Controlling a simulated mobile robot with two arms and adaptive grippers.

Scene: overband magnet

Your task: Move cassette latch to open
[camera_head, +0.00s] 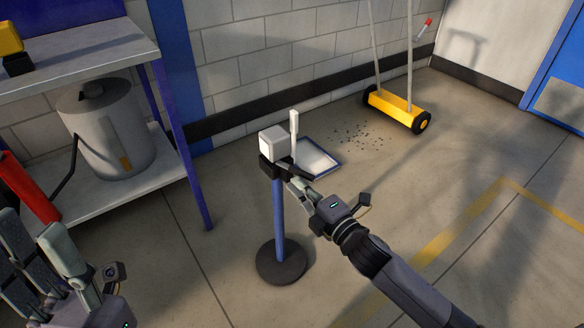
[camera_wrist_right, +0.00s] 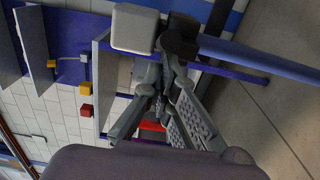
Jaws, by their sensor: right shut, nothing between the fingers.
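A pale grey box (camera_head: 272,141) sits on a black bracket (camera_head: 268,168) at the top of a blue post (camera_head: 280,225). A white upright bar (camera_head: 294,130) stands just behind it in the head view; I cannot tell whether it joins the box. No part is clearly marked as the cassette latch. My right gripper (camera_head: 291,183) is shut and empty, its fingertips at the bracket's right side; contact is unclear. The right wrist view shows the box (camera_wrist_right: 135,28) and the black bracket (camera_wrist_right: 180,38) close to the fingertips (camera_wrist_right: 167,58). My left gripper (camera_head: 38,228) is open and empty at lower left.
The post has a round dark base (camera_head: 281,262). A white tray with blue edges (camera_head: 316,157) lies behind it. A yellow wheeled sweeper (camera_head: 395,108) stands by the wall, near dark scraps (camera_head: 352,134). A shelf (camera_head: 75,60) with a grey canister (camera_head: 105,130) is at left.

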